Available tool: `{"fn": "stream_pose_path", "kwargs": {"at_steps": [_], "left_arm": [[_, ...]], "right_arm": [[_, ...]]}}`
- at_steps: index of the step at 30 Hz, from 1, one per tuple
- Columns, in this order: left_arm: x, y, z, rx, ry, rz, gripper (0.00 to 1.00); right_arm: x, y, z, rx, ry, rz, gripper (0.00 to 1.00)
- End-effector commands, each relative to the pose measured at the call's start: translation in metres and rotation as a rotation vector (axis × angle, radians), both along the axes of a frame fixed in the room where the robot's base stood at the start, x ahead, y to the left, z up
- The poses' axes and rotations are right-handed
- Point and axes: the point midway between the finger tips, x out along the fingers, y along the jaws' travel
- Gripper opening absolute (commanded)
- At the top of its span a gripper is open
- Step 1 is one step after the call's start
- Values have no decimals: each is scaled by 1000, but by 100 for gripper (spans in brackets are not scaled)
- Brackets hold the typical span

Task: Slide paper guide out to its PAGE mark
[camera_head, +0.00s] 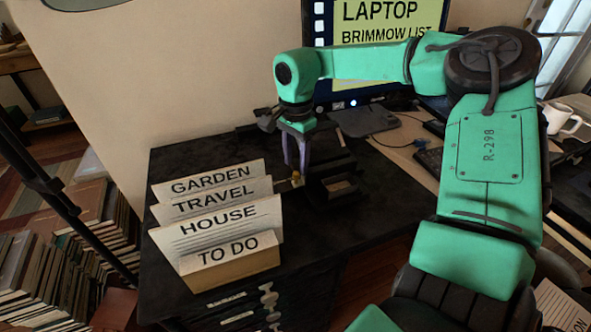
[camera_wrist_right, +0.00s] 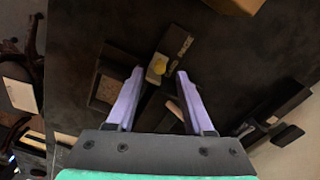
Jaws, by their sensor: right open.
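A dark desktop device, seemingly a hole punch (camera_head: 335,188), sits on the black desk top right of the card holder. A small brass-yellow knob (camera_wrist_right: 159,63) sits on a short greyish bar (camera_wrist_right: 177,42) at its side, which I take for the paper guide. The knob also shows in the head view (camera_head: 296,176). The PAGE mark is too small to read. My right gripper (camera_wrist_right: 160,73) points down with its two lilac fingers apart, one on each side of the knob. It also shows in the head view (camera_head: 298,172). Contact cannot be told. My left gripper is out of view.
A card holder (camera_head: 230,268) with cards GARDEN, TRAVEL, HOUSE and TO DO stands close left of the device. A monitor (camera_head: 380,40) stands behind, with a keyboard (camera_head: 428,160) and mug (camera_head: 562,118) to the right. Bare desk lies in front of the device.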

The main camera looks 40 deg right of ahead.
Motion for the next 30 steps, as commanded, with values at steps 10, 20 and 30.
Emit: {"fn": "stream_pose_path", "kwargs": {"at_steps": [10,20,30], "left_arm": [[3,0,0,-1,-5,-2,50],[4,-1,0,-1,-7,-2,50],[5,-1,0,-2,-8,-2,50]], "right_arm": [[0,0,-30,1,-2,-1,52],[0,0,-29,1,-1,-2,0],[0,0,-29,1,-2,-2,0]]}}
